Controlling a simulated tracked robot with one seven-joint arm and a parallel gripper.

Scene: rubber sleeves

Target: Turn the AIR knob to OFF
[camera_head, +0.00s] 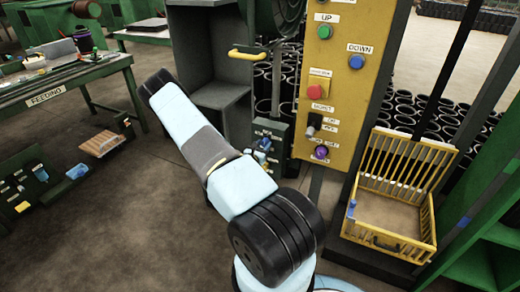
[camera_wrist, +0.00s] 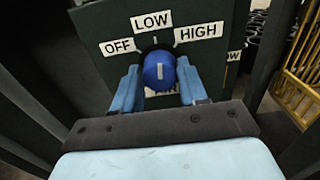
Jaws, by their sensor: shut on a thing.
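The blue AIR knob (camera_wrist: 160,76) sits on a dark green panel in the wrist view. White labels OFF (camera_wrist: 117,46), LOW (camera_wrist: 151,20) and HIGH (camera_wrist: 199,32) stand around it from left to right. The white line on the knob points about straight up, toward LOW. A label below the knob is mostly hidden. My gripper (camera_wrist: 158,70) has one blue finger on each side of the knob and is shut on it.
A yellow control board (camera_head: 340,75) with UP, DOWN and a red button stands right of the panel. A yellow wire basket (camera_head: 397,195) is further right. A green FEEDING table (camera_head: 60,88) is at the left. The floor between is open.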

